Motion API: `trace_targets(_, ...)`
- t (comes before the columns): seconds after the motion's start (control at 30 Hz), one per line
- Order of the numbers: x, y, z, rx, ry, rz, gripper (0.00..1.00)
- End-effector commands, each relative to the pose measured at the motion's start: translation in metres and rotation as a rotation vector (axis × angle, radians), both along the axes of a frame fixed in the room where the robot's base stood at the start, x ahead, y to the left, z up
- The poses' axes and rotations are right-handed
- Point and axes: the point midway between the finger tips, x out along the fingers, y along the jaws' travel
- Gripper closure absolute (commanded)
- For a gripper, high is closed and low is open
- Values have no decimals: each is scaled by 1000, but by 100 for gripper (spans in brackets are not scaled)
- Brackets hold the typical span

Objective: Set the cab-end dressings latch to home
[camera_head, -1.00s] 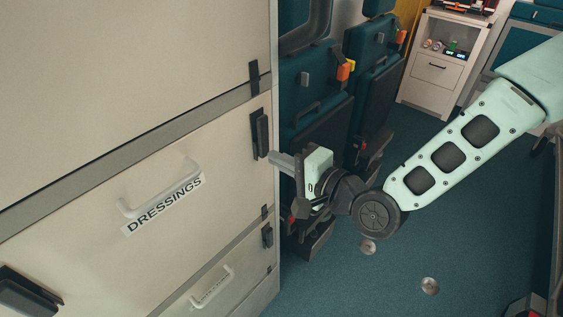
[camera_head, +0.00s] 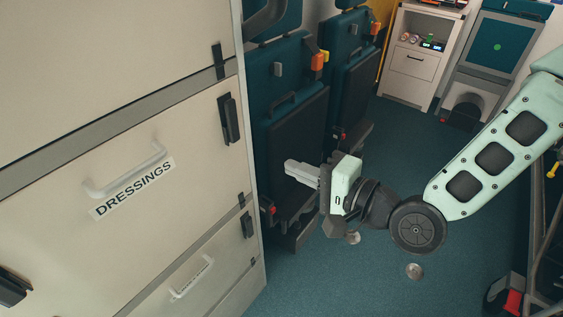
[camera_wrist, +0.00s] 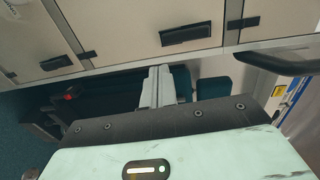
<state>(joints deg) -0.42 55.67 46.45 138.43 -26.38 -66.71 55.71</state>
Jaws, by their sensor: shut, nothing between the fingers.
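The drawer front marked DRESSINGS (camera_head: 190,150) is cream, with a white handle (camera_head: 125,170) above its label. A dark latch (camera_head: 229,118) sits upright near its right edge; it also shows in the wrist view (camera_wrist: 186,33), lying along the panel edge. A second dark latch (camera_head: 12,288) is partly in view at its lower left. I cannot tell from the frames which one is cab-end. My gripper (camera_head: 290,168) is shut and empty, right of the cabinet edge and apart from the right latch. Its light grey fingers (camera_wrist: 157,78) point toward the cabinet edge in the wrist view.
A lower drawer (camera_head: 205,270) has its own dark latch (camera_head: 248,225). Teal folded seats (camera_head: 290,100) with orange buckles stand behind my gripper. A white cabinet (camera_head: 412,62) is at the back. Blue floor (camera_head: 390,140) is open on the right; a metal frame stands at the far right.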

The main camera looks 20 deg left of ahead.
Motion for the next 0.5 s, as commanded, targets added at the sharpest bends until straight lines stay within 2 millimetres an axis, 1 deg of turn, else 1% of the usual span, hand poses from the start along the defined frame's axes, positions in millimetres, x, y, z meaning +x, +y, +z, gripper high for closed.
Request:
trace_targets(0.03,-2,-7,-1,0,-1,-1,100)
trace_targets(0.2,-7,-18,0,0,-1,0,100)
trace_targets(0.5,-8,-20,0,0,-1,0,100)
